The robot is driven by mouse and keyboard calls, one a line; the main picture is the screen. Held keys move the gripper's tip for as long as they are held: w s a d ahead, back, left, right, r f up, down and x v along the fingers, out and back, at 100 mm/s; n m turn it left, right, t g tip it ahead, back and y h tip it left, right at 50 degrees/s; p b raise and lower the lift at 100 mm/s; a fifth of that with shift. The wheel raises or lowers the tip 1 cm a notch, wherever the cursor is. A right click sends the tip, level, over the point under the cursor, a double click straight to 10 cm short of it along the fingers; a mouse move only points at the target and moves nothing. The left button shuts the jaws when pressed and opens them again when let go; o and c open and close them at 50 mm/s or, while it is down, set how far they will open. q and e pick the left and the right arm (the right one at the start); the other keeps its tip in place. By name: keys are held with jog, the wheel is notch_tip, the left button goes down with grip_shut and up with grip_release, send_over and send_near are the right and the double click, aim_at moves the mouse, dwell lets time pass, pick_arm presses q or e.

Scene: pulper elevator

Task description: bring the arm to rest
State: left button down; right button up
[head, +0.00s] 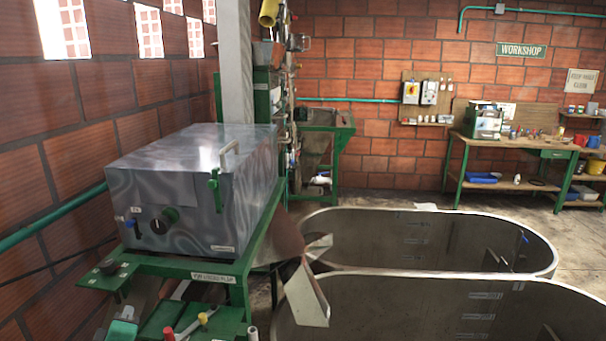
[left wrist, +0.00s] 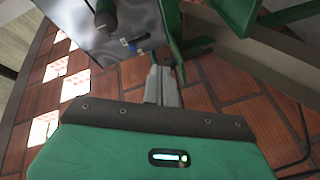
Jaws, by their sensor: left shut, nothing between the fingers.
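My left gripper (head: 126,312) shows at the bottom left of the head view, low beside the green stand (head: 190,266) under the grey metal machine (head: 195,185). In the left wrist view its two grey fingers (left wrist: 160,75) are together, with nothing between them. The green gripper body fills the bottom of that view. The machine's grey panel, with a black knob and a blue lever, shows beyond the fingertips (left wrist: 115,28). My right gripper is in neither view.
Tools with red and yellow handles (head: 203,318) lie at the bottom of the head view. Two oval tanks (head: 420,272) stand to the right. A brick wall (head: 55,195) runs along the left. A workbench (head: 510,146) stands at the back right, with open floor before it.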

pick_arm(q)
jog(key=s+d+f+m+g+h, duration=0.4)
jog(key=s+d+f+m+g, duration=0.2)
jog(key=s+d+f+m, duration=0.5)
jog(key=s+d+f+m+g+h, duration=0.1)
jog(key=s+d+f+m+g, duration=0.15)
jog(key=s, duration=0.35)
jog(key=s+d+f+m+g, duration=0.1)
jog(key=s+f+m+g, duration=0.1)
jog(key=s+f, duration=0.35)
jog(key=s+d+f+m+g+h, duration=0.1)
jog(key=s+m+g, duration=0.15)
jog(key=s, duration=0.55)
notch_tip(320, 180, down, 30)
jog(key=s+a+f+g, duration=0.1)
jog(key=s+a+f, duration=0.2)
jog(key=s+f, duration=1.6)
notch_tip(320, 180, down, 2)
jog(key=shift+s+m+g+y, duration=0.3)
jog(key=shift+s+g, duration=0.05)
jog(key=shift+g, duration=0.05)
